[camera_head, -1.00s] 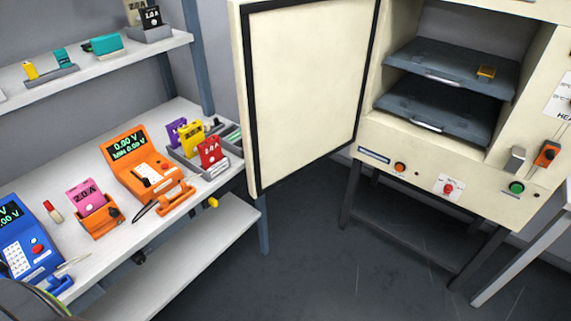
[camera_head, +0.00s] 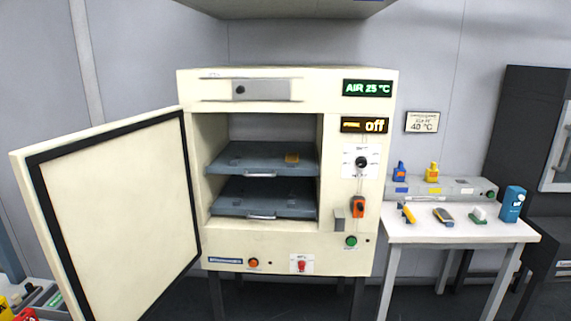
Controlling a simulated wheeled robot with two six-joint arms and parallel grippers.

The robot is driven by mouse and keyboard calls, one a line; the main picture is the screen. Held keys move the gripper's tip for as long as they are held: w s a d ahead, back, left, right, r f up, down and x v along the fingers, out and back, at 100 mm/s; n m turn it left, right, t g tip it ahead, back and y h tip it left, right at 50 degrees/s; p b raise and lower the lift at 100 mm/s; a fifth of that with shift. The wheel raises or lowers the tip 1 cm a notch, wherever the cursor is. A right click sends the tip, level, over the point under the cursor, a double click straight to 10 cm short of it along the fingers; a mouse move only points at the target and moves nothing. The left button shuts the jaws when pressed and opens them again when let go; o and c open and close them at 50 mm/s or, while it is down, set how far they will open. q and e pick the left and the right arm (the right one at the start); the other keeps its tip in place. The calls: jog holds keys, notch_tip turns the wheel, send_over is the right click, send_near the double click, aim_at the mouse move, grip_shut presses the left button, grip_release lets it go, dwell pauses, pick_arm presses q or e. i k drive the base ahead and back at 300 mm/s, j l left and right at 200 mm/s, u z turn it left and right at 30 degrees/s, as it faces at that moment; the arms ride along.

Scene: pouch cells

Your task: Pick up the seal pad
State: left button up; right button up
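No thing in view can be told for certain as the seal pad. On the white side table at right lie a yellow piece (camera_head: 407,213), a grey and orange piece (camera_head: 443,216) and a small green and white piece (camera_head: 479,214). They are too small to name. Neither of my grippers shows in this view.
The oven (camera_head: 300,85) reads "AIR 25 °C" and "off". Its door (camera_head: 110,210) stands open to the left. On the side table (camera_head: 460,234) stand a grey rack (camera_head: 455,188) with blue and yellow items and a blue box (camera_head: 512,204). A dark cabinet (camera_head: 530,110) stands far right.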

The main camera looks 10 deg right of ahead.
aim_at(478, 215)
jog(key=z, duration=1.6)
